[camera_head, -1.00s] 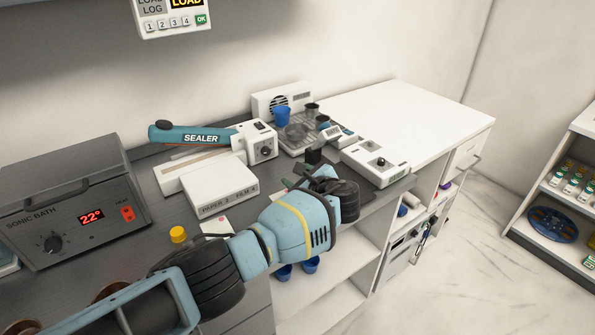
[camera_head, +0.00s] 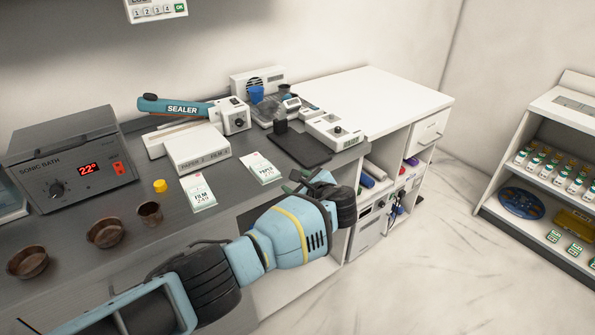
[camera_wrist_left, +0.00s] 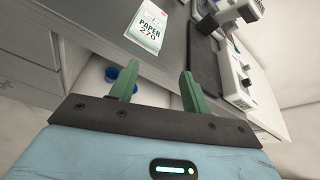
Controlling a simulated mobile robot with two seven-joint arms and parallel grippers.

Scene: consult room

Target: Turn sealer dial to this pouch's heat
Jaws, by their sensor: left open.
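The teal-armed sealer (camera_head: 182,109) stands on the dark counter. Its dial (camera_head: 239,122) is on the white box at its right end; the dial's setting is too small to read. A white block (camera_head: 198,152) in front reads "PAPER 2 FILM", with the last character unclear. A film pouch card (camera_head: 198,192) and a paper pouch card (camera_head: 261,168) lie on the counter. The paper card also shows in the left wrist view (camera_wrist_left: 146,28), reading "PAPER 270". My left gripper (camera_head: 312,178) is open and empty near the counter's front edge, apart from the sealer. My right gripper is out of view.
A sonic bath (camera_head: 68,160) showing 22° stands at the left. Brown cups (camera_head: 105,232) and a yellow cap (camera_head: 160,186) lie nearby. A black mat (camera_head: 302,149) and a white device (camera_head: 334,131) are at the right. The white countertop (camera_head: 375,95) beyond is clear.

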